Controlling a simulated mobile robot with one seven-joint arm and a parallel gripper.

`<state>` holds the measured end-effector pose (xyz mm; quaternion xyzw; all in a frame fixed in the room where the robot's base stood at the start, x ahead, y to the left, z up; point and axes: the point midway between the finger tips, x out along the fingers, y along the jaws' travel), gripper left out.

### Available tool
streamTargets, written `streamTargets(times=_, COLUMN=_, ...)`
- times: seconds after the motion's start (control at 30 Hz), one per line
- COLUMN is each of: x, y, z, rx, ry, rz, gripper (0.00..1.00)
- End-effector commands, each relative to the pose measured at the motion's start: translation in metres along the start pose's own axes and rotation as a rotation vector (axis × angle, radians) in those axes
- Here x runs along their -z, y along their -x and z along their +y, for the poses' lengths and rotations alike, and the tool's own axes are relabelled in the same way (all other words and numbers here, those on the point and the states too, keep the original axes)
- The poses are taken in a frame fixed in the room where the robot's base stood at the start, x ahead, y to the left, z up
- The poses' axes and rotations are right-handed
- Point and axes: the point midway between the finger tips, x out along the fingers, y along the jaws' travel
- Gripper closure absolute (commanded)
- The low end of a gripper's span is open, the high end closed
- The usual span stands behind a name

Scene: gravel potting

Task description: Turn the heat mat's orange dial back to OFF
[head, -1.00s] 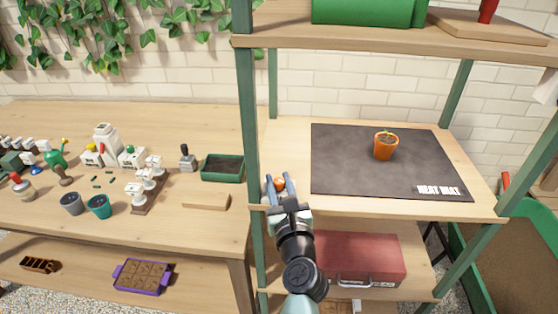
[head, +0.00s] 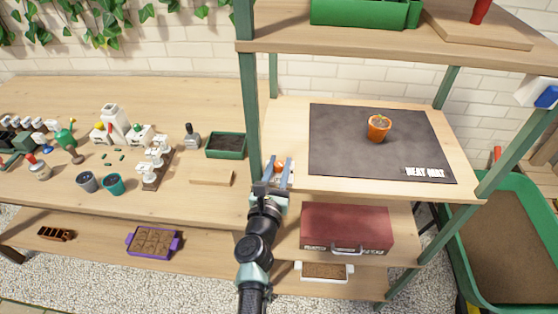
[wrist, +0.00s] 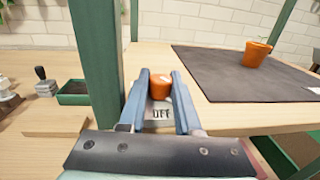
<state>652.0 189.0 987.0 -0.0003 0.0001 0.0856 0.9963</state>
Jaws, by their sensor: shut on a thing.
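The orange dial (wrist: 160,86) shows in the wrist view between the two blue fingers of my gripper (wrist: 160,93). The fingers are shut on it from both sides. A plate marked OFF (wrist: 161,114) is just in front of the dial; I cannot tell where the dial points. In the head view my gripper (head: 278,170) is at the shelf's left front corner, beside the green post, and mostly hides the dial. The dark heat mat (head: 330,160) lies flat on the shelf to the right, with white HEAT MAT lettering.
An orange pot (head: 379,130) with a seedling stands on the mat. A green post (head: 250,100) rises close to the left of my gripper. A red case (head: 345,225) lies on the shelf below. The left bench holds a green tray (head: 226,146), a wooden block and several small items.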

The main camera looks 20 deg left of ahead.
Motion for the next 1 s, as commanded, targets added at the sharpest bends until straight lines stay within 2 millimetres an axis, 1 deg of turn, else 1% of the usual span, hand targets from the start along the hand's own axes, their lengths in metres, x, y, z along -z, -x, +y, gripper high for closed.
streamTargets(times=0.63, x=0.0005, y=0.0001, z=-0.0001, rx=0.032, ry=-0.001, rz=0.0, gripper=1.0)
streamTargets(times=0.67, x=0.0005, y=0.0001, z=-0.0001, rx=0.032, ry=-0.001, rz=0.0, gripper=0.63)
streamTargets(times=0.7, x=0.0004, y=0.0, z=-0.0001, rx=0.032, ry=-0.001, rz=0.0, gripper=0.56)
streamTargets(times=1.0, x=0.0, y=0.0, z=0.0009, rx=0.029, ry=-0.001, rz=0.0, gripper=0.56)
